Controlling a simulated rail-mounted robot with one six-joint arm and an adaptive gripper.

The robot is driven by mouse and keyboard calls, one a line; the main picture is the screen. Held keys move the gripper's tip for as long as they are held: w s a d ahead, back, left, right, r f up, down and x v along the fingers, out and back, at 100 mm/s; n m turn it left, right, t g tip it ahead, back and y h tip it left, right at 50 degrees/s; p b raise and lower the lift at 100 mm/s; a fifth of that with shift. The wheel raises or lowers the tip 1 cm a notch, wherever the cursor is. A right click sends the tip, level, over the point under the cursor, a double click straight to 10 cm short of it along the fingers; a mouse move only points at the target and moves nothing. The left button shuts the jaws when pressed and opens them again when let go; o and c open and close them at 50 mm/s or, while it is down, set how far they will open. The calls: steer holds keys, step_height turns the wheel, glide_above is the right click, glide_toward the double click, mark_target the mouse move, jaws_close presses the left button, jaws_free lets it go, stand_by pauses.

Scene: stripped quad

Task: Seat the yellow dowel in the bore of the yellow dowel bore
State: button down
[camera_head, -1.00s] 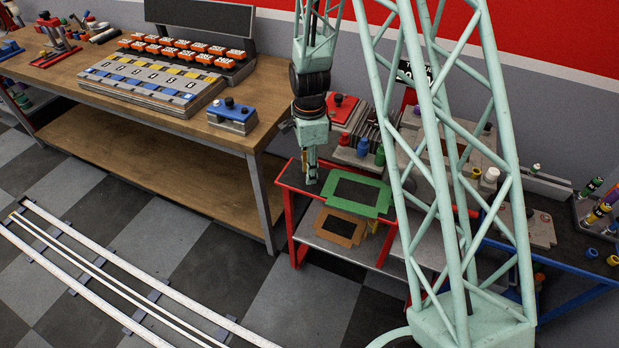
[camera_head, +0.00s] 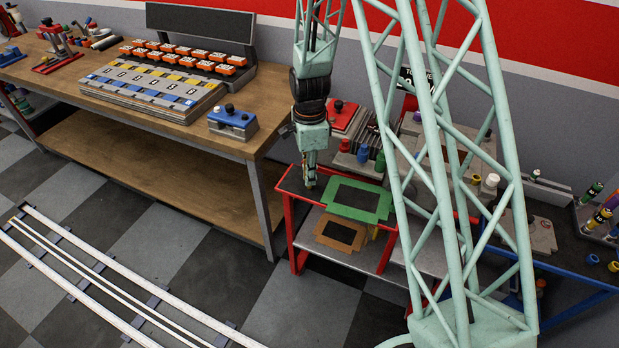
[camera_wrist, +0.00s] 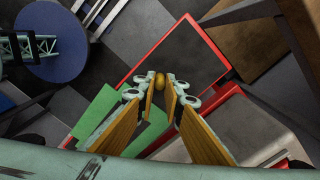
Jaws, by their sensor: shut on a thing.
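My gripper (camera_head: 309,184) points down over the left part of the dark, red-edged cart top (camera_head: 291,183). In the head view the dowel is too small to make out. I cannot pick out the yellow dowel bore for certain in either view. I cannot tell how far the dowel is above the cart top.
A green frame (camera_head: 346,211) lies on the cart to the right of my gripper, with a brown frame (camera_head: 322,236) below it. A red block (camera_head: 342,117) and several coloured bottles stand behind. A wooden bench (camera_head: 252,147) with a blue-topped block (camera_head: 232,121) is at left.

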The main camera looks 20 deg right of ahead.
steer(key=shift+r, duration=1.3)
steer(key=shift+s+r, duration=0.15)
steer(key=shift+r, duration=0.1)
steer(key=s+a+r, duration=0.1)
steer(key=s, duration=1.4)
steer(key=shift+s+r, duration=0.15)
steer(key=shift+s, duration=0.2)
steer(key=shift+a, duration=0.1)
